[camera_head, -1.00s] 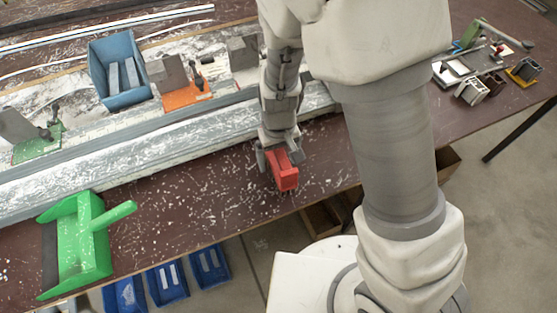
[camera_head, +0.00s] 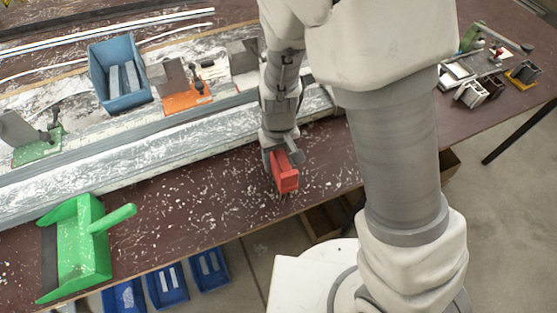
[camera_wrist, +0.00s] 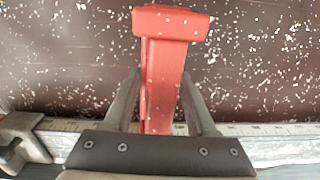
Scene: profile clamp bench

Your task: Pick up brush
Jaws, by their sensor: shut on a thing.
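The brush is the red block-like thing (camera_head: 285,174) at the end of my arm, over the brown bench right of the green dustpan. In the wrist view its red body (camera_wrist: 162,75) runs between the two fingers, with a wider red end at the top. My gripper (camera_head: 283,155) is shut on it, one finger on each side; the gripper also shows in the wrist view (camera_wrist: 161,95). I cannot tell from the pictures whether the brush touches the bench top. Its bristles are not clearly seen.
A green dustpan (camera_head: 80,250) lies at the bench's front left. A long metal profile (camera_head: 130,159) runs behind the brush. A blue bin (camera_head: 103,95) and clamps stand beyond it. White chips litter the brown bench top (camera_head: 200,205). Blue bins (camera_head: 167,288) sit below the front edge.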

